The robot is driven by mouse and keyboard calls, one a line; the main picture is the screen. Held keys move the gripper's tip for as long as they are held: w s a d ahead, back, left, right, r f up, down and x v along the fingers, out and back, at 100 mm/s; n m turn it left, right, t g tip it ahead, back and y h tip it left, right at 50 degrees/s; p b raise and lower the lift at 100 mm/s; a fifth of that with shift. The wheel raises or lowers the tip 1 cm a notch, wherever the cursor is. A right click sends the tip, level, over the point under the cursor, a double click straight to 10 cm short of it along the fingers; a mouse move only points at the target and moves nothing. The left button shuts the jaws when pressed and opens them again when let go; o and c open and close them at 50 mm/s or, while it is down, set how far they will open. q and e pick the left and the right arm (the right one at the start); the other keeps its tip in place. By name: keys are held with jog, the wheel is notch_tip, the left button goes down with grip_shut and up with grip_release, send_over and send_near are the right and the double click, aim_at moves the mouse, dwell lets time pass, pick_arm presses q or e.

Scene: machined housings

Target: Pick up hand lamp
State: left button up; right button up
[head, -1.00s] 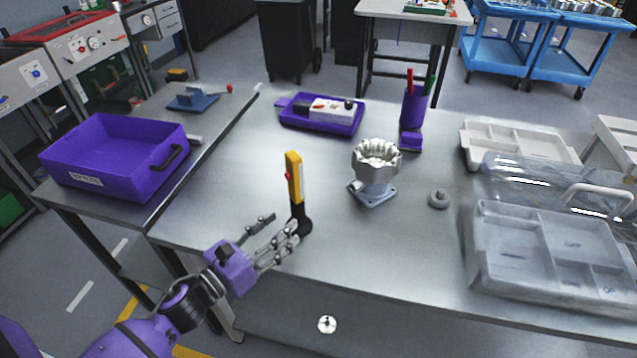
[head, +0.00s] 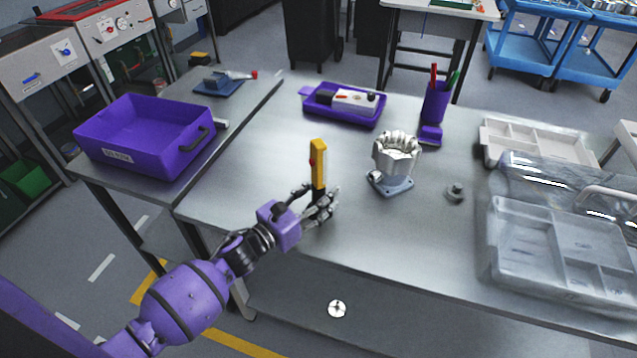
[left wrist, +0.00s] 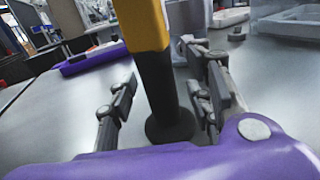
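The hand lamp (head: 318,165), yellow above and black below, stands upright on the steel table near its front left. In the left wrist view the lamp (left wrist: 145,25) rises between the fingers from its round black base. My left gripper (head: 319,199) is at the lamp's lower black part, with fingers on both sides of it. In the left wrist view the gripper (left wrist: 166,85) is open; a clear gap shows between the left finger and the lamp. The right fingers are close to the lamp, and contact there cannot be told. My right gripper is not in view.
A purple tray (head: 345,119) and a purple pen holder (head: 435,105) are behind. A purple bin (head: 140,150) is left; clear organizers (head: 560,245) are right.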

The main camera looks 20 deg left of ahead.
pick_arm(q)
grip_shut()
jog(key=shift+r, duration=0.15)
